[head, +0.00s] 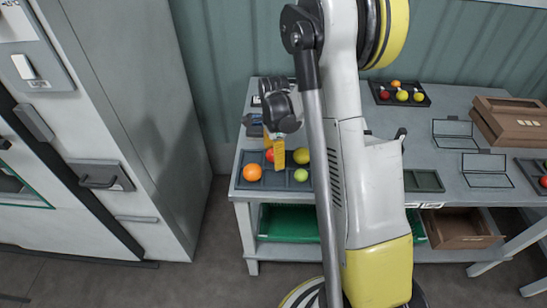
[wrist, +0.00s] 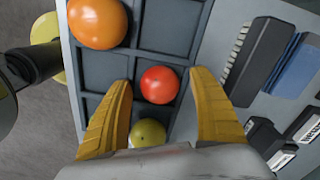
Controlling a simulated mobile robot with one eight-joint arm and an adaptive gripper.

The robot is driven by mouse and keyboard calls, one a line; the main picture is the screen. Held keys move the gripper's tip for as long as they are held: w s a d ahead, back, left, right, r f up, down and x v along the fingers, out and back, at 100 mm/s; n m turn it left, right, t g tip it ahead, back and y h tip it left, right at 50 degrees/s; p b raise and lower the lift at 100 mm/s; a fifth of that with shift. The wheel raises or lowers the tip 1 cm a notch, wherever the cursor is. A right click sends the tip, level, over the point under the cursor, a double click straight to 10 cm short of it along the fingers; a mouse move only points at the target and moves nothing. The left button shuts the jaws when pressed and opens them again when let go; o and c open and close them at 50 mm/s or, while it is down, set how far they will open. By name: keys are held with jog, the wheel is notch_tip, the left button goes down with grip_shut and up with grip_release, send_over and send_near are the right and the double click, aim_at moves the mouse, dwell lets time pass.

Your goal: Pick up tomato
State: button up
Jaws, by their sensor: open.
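A red tomato (wrist: 160,85) sits in a compartment of a dark grey tray (wrist: 165,27), seen between my fingertips in the wrist view. In the head view the red tomato (head: 270,155) is partly hidden behind my gripper (head: 279,153). My gripper (wrist: 158,102) is open and empty above the tray, with one yellow finger on each side of the red tomato. An orange tomato (head: 253,172) lies at the tray's left and shows large in the wrist view (wrist: 97,22). A yellow tomato (head: 302,156) and a yellow-green one (head: 301,175) lie to the right.
Dark and blue boxed devices (wrist: 258,55) stand beside the tray. Another tray with several tomatoes (head: 401,94) and a brown wooden box (head: 510,122) are farther right on the table. A green crate (head: 285,220) is below. A tall grey cabinet (head: 125,110) stands left.

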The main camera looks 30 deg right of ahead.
jog(key=c, duration=0.9)
jog(key=shift+r, duration=0.15)
jog(key=shift+c, duration=0.2)
